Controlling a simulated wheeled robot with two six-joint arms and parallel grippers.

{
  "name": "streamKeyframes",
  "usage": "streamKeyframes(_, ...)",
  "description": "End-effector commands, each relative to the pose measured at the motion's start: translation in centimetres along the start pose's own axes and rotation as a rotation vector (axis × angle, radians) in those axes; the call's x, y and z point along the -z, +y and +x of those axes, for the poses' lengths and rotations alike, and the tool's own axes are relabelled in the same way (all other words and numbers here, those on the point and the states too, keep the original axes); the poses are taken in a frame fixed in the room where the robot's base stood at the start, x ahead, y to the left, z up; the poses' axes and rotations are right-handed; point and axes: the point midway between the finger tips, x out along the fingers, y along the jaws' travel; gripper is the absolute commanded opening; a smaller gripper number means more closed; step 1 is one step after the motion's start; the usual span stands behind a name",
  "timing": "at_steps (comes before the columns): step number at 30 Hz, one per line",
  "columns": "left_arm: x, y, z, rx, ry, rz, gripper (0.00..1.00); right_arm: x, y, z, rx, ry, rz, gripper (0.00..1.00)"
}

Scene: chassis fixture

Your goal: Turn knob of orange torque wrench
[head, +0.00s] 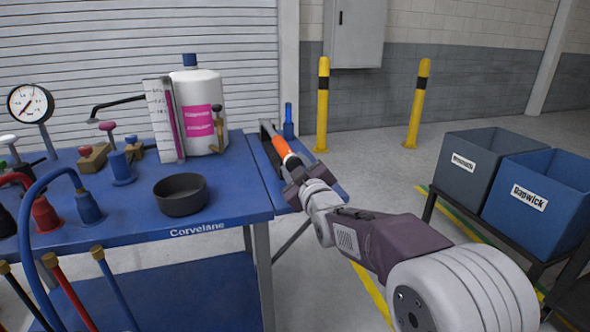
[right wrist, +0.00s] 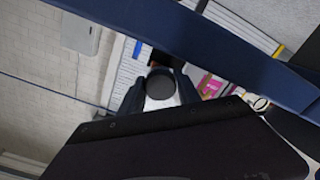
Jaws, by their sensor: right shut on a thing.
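The orange torque wrench (head: 282,148) lies at the right end of the blue table, its orange grip pointing toward me. My right gripper (head: 294,178) is at the near end of the wrench and shut on it. In the right wrist view a dark round knob (right wrist: 161,83) sits between the two dark fingers. My left gripper is not in view.
The blue table (head: 225,210) holds a black bowl (head: 181,195), a white bottle (head: 198,105), a pressure gauge (head: 30,103) and several hoses and fittings. A blue post (head: 288,122) stands close behind the wrench. Bins (head: 540,205) stand at the right; floor between is clear.

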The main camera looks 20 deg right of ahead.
Motion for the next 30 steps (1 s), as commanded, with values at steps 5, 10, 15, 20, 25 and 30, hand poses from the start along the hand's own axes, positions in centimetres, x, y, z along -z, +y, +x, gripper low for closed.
streamKeyframes(5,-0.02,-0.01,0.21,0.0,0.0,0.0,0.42,-0.08,-0.06,-0.01,0.001,-0.002,-0.033,0.0)
streamKeyframes(10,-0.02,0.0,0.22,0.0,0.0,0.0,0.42,-0.07,-0.05,-0.01,0.002,-0.002,-0.042,0.0)
streamKeyframes(15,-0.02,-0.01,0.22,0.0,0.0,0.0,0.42,-0.07,-0.05,-0.01,0.002,-0.002,-0.042,0.0)
streamKeyframes(20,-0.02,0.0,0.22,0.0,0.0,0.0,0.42,-0.08,-0.05,-0.01,0.002,-0.002,-0.042,0.5)
streamKeyframes(25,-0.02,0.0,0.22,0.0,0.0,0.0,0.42,-0.05,-0.03,-0.01,0.001,-0.001,-0.041,0.61)
streamKeyframes(30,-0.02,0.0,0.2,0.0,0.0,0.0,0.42,-0.01,-0.01,-0.05,0.001,-0.001,-0.041,0.61)
